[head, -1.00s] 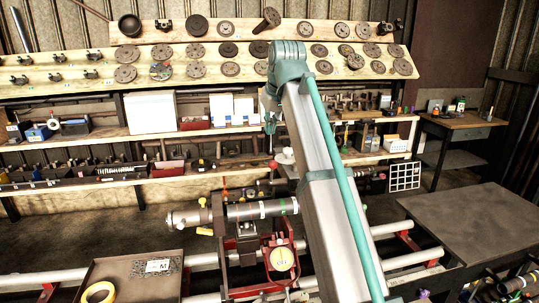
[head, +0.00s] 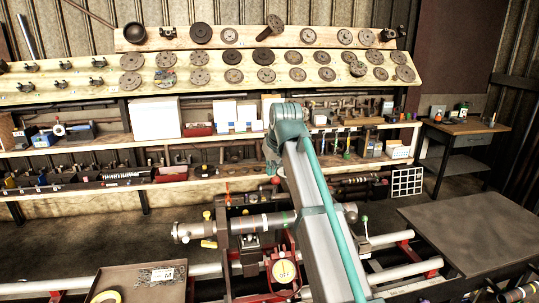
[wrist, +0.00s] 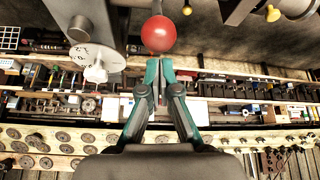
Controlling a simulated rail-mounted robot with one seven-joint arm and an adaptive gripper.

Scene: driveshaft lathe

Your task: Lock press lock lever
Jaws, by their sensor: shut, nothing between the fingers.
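A red ball knob (wrist: 158,34) shows at the top middle of the wrist view, on a thin rod running out of the top of the picture. I take it for the end of the lock lever. My gripper (wrist: 158,68) is shut and empty, its fingertips just below the knob in the picture; I cannot tell whether they touch it. In the head view a small red ball (head: 276,180) shows beside my arm above the machine (head: 265,221). My gripper is hidden there behind my arm.
A grey cylinder (wrist: 83,22) with a white dial (wrist: 97,63) is left of the knob in the wrist view. In the head view, a round gauge (head: 284,271) sits on a red frame. A grey table (head: 470,232) is at right and a tray (head: 132,284) at front left.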

